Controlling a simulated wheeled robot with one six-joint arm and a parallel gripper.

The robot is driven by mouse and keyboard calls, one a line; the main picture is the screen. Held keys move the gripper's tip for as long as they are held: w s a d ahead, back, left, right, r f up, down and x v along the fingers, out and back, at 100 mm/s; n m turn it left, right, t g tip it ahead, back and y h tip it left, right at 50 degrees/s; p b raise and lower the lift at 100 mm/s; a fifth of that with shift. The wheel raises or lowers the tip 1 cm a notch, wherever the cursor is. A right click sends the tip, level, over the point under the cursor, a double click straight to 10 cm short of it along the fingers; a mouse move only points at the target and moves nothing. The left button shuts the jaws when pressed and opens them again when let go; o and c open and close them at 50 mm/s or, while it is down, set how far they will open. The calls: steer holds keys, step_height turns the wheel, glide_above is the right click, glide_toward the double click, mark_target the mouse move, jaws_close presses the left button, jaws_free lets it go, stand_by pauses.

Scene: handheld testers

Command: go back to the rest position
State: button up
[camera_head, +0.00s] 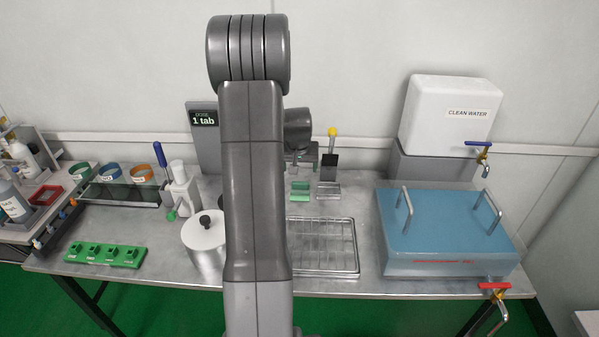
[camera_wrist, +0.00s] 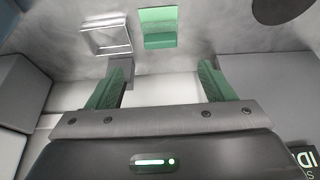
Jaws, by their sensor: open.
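My gripper (camera_wrist: 163,78) shows in the wrist view with its two green fingers spread wide apart and nothing between them. In the head view my arm (camera_head: 253,180) stands upright across the middle of the picture, folded over at the top. Its wrist (camera_head: 298,128) shows just right of the arm, above the back of the table. The fingers are hidden there.
The metal table (camera_head: 170,270) carries a wire rack (camera_head: 322,247), a lidded pot (camera_head: 204,245), a green holder (camera_head: 105,255) and a blue-lidded bath (camera_head: 445,228). A white water tank (camera_head: 450,115) stands back right.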

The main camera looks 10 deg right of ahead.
mark_target(300, 185)
steer(key=shift+r, duration=0.15)
steer(key=p+x, duration=0.1)
steer(key=x, duration=1.1)
steer(key=shift+s, duration=0.1)
stand_by(0.5)
